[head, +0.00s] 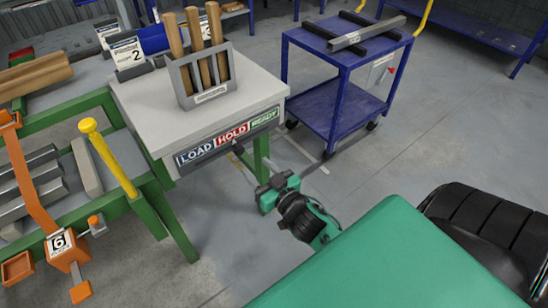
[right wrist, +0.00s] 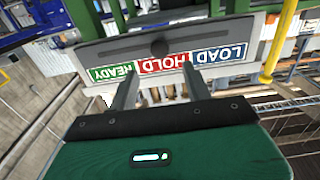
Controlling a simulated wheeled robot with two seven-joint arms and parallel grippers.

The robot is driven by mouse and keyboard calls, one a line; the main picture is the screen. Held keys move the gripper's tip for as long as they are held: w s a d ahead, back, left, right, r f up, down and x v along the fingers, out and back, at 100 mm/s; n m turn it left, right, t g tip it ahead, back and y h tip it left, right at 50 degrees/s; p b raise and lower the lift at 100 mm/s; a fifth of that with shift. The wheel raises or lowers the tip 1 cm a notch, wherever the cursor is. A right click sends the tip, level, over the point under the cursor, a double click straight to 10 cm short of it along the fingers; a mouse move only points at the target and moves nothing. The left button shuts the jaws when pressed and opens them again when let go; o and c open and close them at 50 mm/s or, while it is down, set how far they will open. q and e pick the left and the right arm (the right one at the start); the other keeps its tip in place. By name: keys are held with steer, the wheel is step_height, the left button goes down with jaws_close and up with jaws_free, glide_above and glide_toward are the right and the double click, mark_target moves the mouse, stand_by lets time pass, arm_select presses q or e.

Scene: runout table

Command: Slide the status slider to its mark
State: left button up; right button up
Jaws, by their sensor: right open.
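The status panel (head: 228,140) is on the front edge of the grey-topped table, with blue LOAD, red HOLD and green READY labels. In the right wrist view the panel appears upside down. A dark round slider knob (right wrist: 160,48) sits on the strip below the labels, at HOLD. My right gripper (right wrist: 160,88) is open and empty, its two fingers apart in front of the panel, with no clear contact with the knob. In the head view the hand is low in front of the table, and its fingertips are small and hard to make out. My left gripper is not in view.
A grey rack (head: 206,83) with wooden handles stands on the tabletop (head: 150,105). To the left are a green frame (head: 180,232), a yellow post (head: 108,160) and an orange arm (head: 30,190). A blue cart (head: 335,75) stands behind right. The floor between is clear.

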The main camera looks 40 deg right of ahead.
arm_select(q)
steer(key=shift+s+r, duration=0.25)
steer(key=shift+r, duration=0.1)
arm_select(e)
steer(key=s, duration=0.6)
steer(key=shift+s, duration=0.25)
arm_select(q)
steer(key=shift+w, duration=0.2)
arm_select(e)
steer(key=shift+d, duration=0.1)
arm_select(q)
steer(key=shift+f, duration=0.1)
